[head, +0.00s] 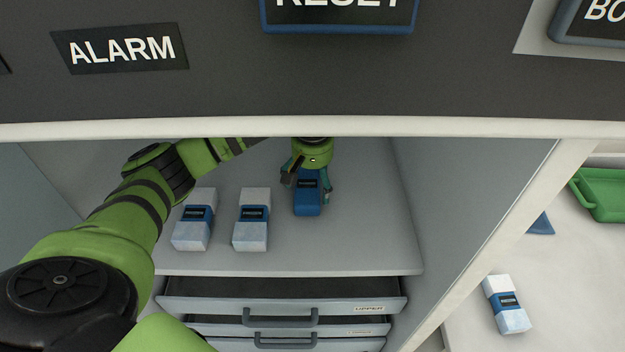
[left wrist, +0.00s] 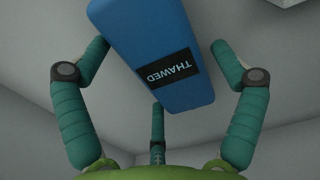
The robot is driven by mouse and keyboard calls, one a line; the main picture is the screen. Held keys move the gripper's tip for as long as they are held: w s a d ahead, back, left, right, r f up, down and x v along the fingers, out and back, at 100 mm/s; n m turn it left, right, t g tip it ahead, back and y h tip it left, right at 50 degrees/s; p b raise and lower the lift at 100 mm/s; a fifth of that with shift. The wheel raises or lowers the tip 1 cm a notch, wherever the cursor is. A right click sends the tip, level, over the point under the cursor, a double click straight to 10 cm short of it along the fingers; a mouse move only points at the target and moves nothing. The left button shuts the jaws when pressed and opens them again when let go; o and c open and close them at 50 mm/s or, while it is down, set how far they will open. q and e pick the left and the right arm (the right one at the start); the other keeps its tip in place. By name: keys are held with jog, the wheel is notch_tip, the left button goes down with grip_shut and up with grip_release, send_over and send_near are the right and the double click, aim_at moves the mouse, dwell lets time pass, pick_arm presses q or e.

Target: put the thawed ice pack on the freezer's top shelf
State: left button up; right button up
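The thawed ice pack (head: 307,202) is blue with a dark label. It is inside the cabinet compartment, to the right of two white-and-blue packs. My left gripper (head: 309,184) reaches down around it, with fingers at its sides. In the left wrist view the pack (left wrist: 150,50), labelled THAWED, sits slanted between the fingers of my left gripper (left wrist: 158,55), which are bent in around it. The freezer's top shelf (head: 275,262) is the light grey surface below these packs. I cannot tell whether the blue pack touches it. My right gripper is not in view.
Two frosted packs (head: 194,235) (head: 252,237) stand on the shelf at left. Drawers (head: 280,305), one labelled UPPER, lie below. The cabinet's side wall (head: 450,210) is close on the right. Outside are another frosted pack (head: 513,321) and a green tray (head: 602,205).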

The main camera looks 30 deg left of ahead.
aim_at(312, 180)
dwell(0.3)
pick_arm(q)
jog(key=shift+r+p, duration=0.25)
jog(key=shift+p, duration=0.05)
notch_tip(312, 180, up, 12)
jog(key=b, duration=0.3)
jog(key=shift+f, duration=0.15)
